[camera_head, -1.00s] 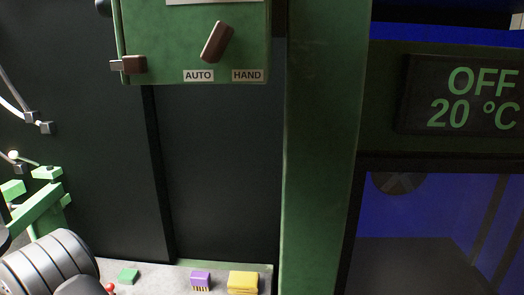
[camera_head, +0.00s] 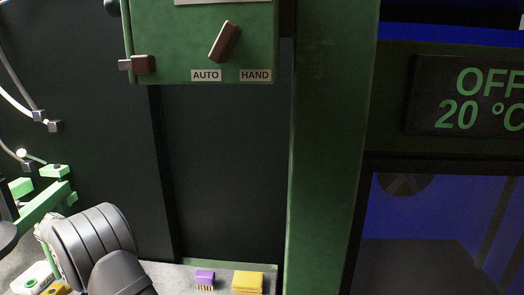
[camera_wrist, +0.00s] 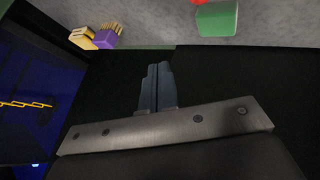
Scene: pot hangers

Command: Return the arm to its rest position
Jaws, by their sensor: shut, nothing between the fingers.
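My gripper (camera_wrist: 158,78) shows in the wrist view with its two dark fingers together and nothing between them. It is in front of a dark surface, apart from the things around it. In the head view only my grey arm shows at the lower left; the fingers are hidden or out of frame there.
A purple brush (camera_head: 205,279) and a yellow block (camera_head: 247,282) lie on a grey ledge. A green block (camera_wrist: 217,19) is in the wrist view. A green switch box (camera_head: 200,45) hangs above, left of a green post (camera_head: 330,130). A display (camera_head: 465,98) reads OFF, 20 °C.

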